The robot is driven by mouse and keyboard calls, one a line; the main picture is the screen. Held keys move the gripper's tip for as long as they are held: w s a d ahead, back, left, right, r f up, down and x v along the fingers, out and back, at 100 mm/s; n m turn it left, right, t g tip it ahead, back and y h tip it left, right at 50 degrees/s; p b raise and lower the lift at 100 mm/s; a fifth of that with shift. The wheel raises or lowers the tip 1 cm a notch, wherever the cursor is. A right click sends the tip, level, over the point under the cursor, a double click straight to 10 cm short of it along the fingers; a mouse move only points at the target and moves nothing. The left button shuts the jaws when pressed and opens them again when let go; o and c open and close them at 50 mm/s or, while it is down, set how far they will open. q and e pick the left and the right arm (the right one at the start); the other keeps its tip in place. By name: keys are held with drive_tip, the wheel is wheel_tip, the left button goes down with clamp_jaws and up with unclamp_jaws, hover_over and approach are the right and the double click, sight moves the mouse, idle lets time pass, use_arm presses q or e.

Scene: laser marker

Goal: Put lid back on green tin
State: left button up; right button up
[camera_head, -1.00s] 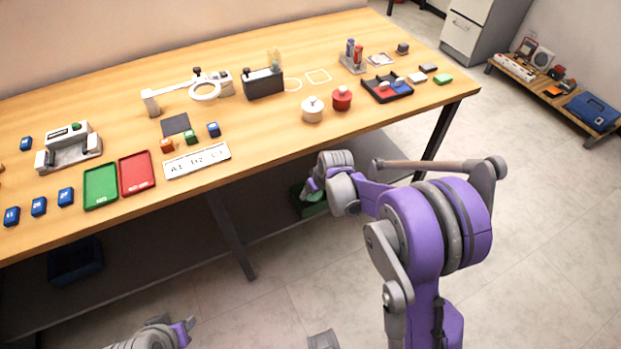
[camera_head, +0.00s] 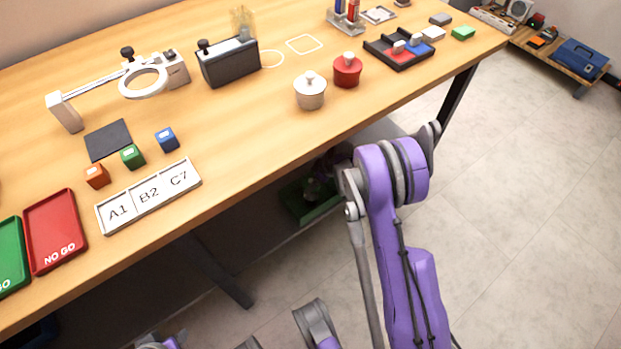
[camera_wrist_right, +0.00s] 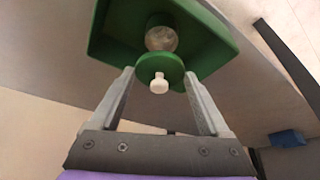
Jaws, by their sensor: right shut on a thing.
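My right gripper (camera_wrist_right: 160,76) is shut on a green round lid with a white knob (camera_wrist_right: 159,84), seen between its fingertips in the right wrist view. A round greyish thing (camera_wrist_right: 161,38) lies just beyond the lid inside a green tray (camera_wrist_right: 112,38); I cannot tell if it is the green tin. In the head view my right arm reaches below the table front, to the green tray (camera_head: 322,209) in shadow; the gripper is hard to make out there. Only a bit of my left arm's end shows at the bottom edge.
A white lidded tin (camera_head: 310,94) and a red lidded tin (camera_head: 346,73) stand near the table's front edge. A black tray of blocks (camera_head: 389,57) is to their right. Bare wood lies left of the white tin.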

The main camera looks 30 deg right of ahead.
wheel_tip(320, 180, down, 4)
drive_tip(key=shift+r+b, duration=0.25)
drive_tip(key=shift+b, duration=0.85)
drive_tip(key=shift+f, duration=1.05)
drive_tip(key=shift+f, duration=0.2)
idle(0.4)
drive_tip(key=o, duration=1.2)
drive_tip(key=shift+c, duration=0.2)
drive_tip(key=shift+r, duration=0.1)
drive_tip(key=shift+r+p, duration=2.35)
drive_tip(key=shift+r, duration=1.1)
